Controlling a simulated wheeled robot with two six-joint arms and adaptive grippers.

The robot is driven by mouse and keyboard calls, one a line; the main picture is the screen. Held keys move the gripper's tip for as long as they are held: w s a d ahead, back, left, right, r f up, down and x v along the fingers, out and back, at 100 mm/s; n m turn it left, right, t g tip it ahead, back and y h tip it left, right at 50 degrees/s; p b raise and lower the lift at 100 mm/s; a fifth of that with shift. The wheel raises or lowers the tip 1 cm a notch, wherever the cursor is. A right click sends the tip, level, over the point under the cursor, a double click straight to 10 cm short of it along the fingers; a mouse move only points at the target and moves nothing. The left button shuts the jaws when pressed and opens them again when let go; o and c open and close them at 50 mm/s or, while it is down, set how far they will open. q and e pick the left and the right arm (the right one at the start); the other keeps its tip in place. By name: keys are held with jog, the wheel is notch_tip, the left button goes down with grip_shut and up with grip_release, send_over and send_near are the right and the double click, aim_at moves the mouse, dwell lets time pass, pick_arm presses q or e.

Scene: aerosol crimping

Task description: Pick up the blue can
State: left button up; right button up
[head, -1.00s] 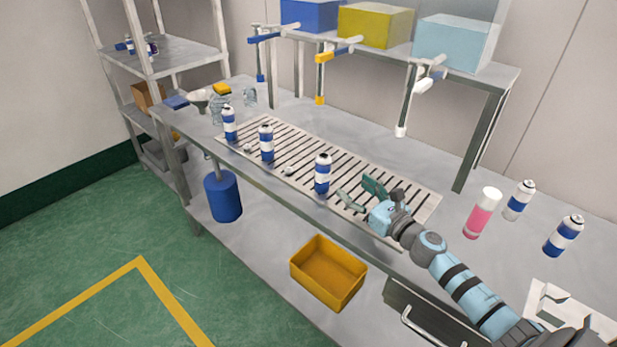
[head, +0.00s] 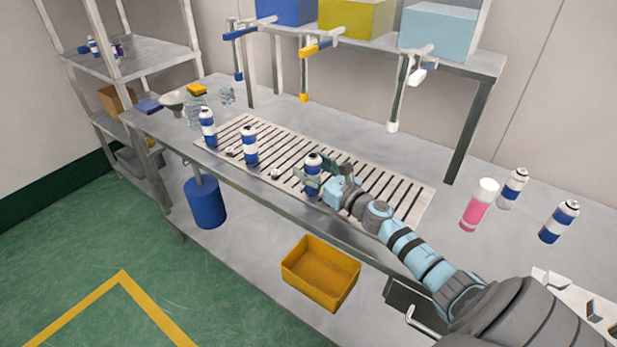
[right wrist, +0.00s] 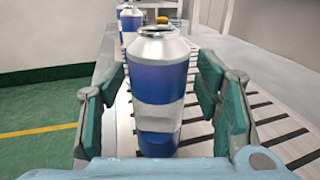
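A blue can with a white band and silver top (head: 313,174) stands upright on the slotted mat, the nearest of a row to my right gripper. In the right wrist view the same can (right wrist: 158,88) stands between the two green finger pads. My right gripper (right wrist: 160,108) is open around it, with visible gaps on both sides. In the head view the right gripper (head: 318,180) reaches the can from the right, and a finger partly hides the can. Two more blue-and-white cans (head: 249,146) (head: 208,128) stand further left along the mat. My left gripper is not in view.
The slotted mat (head: 408,192) lies on the metal bench. A pink can (head: 479,206) and two blue-white cans (head: 513,188) (head: 558,222) stand at right. Dispensing arms (head: 397,100) hang from the shelf behind. A yellow bin (head: 320,272) sits on the lower shelf.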

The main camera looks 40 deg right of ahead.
jog(key=shift+s+r, duration=0.15)
jog(key=shift+s, duration=0.1)
jog(key=c, duration=0.6)
jog(key=shift+w+a, duration=0.1)
jog(key=shift+w, duration=0.05)
jog(key=c, duration=0.5)
